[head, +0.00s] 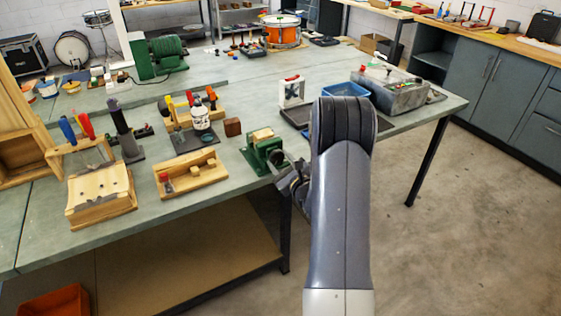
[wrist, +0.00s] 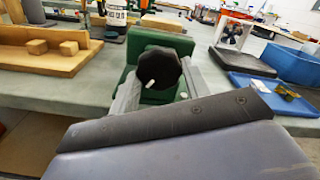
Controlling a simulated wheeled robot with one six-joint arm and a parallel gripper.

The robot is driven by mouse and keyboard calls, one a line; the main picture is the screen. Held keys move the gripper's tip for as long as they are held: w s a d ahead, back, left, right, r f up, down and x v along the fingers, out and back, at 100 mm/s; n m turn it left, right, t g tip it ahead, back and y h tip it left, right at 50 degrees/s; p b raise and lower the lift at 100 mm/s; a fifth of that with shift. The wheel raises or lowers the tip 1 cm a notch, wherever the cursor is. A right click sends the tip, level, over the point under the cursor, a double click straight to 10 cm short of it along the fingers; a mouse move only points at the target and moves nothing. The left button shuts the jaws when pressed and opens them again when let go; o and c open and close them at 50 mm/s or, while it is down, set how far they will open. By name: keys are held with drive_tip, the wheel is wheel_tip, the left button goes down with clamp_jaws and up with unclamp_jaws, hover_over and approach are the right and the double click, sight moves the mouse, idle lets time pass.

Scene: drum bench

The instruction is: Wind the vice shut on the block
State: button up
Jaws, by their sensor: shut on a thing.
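The green vice (head: 262,155) stands at the table's front edge in the head view. In the wrist view its green body (wrist: 155,43) is near the centre. A wooden block (head: 262,134) sits at the top of the vice; it also shows in the wrist view (wrist: 163,23). The vice's dark round handwheel (wrist: 160,68), with a small pale peg, faces me. My gripper (head: 292,181) is at the vice's front, partly hidden by my arm. In the wrist view its grey fingers (wrist: 160,84) stand either side of the handwheel, shut on it.
A wooden tray (head: 192,177) with small blocks lies left of the vice. A small brown block (head: 232,127) stands behind it. A dark tray (wrist: 237,59) and a blue bin (wrist: 296,64) are to the right.

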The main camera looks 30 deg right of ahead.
drive_tip(key=shift+s+f, duration=0.1)
drive_tip(key=shift+f, duration=0.15)
drive_tip(key=o, duration=1)
drive_tip(key=shift+r, duration=0.2)
drive_tip(key=s, duration=0.5)
drive_tip(key=s+b, duration=0.1)
drive_tip(key=s, duration=0.4)
drive_tip(key=shift+s+d, duration=0.2)
drive_tip(key=shift+s, duration=0.2)
